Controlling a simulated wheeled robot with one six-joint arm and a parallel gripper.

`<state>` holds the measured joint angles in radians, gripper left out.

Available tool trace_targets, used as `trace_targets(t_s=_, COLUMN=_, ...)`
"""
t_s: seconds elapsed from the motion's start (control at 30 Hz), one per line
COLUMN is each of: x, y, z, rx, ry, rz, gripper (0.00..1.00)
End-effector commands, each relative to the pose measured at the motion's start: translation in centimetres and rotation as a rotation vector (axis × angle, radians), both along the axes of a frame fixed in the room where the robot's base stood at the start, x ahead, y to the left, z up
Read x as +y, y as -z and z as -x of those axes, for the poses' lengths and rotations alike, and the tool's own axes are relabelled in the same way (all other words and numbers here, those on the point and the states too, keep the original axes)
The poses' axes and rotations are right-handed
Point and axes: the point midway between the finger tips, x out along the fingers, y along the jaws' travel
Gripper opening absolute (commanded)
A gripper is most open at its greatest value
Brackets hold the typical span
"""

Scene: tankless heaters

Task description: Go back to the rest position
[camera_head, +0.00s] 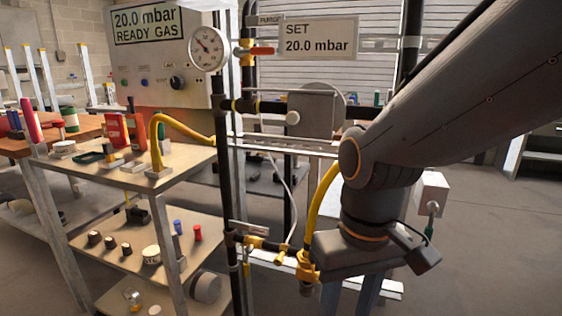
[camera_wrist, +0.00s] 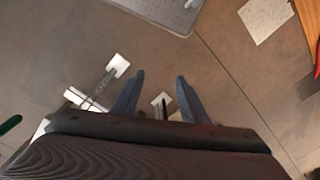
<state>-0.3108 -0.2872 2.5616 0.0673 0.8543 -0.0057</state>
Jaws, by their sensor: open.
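My gripper (camera_wrist: 160,82) points down, its two fingers apart with nothing between them in the wrist view. In the head view my gripper (camera_head: 368,296) hangs at the lower middle-right, its fingertips cut off by the lower edge. My arm comes in from the upper right. A yellow fitting (camera_head: 307,267) with a yellow hose (camera_head: 322,205) stands close to the left of my gripper; the picture does not show whether they touch.
A black pipe frame (camera_head: 225,150) carries a gauge (camera_head: 208,49) and a red-handled valve (camera_head: 262,51). A shelf cart (camera_head: 120,172) with small parts stands left. A panel (camera_head: 148,60) reads 20.0 mbar, READY GAS. Open floor (camera_head: 485,245) lies right.

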Motion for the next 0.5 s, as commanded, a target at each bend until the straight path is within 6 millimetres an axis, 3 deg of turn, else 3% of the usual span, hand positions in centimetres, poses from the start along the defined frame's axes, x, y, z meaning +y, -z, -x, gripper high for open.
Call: trace_targets(t_s=0.5, x=-3.1, y=-4.8, z=-0.4, rx=0.004, ry=0.111, rz=0.019, gripper=0.40)
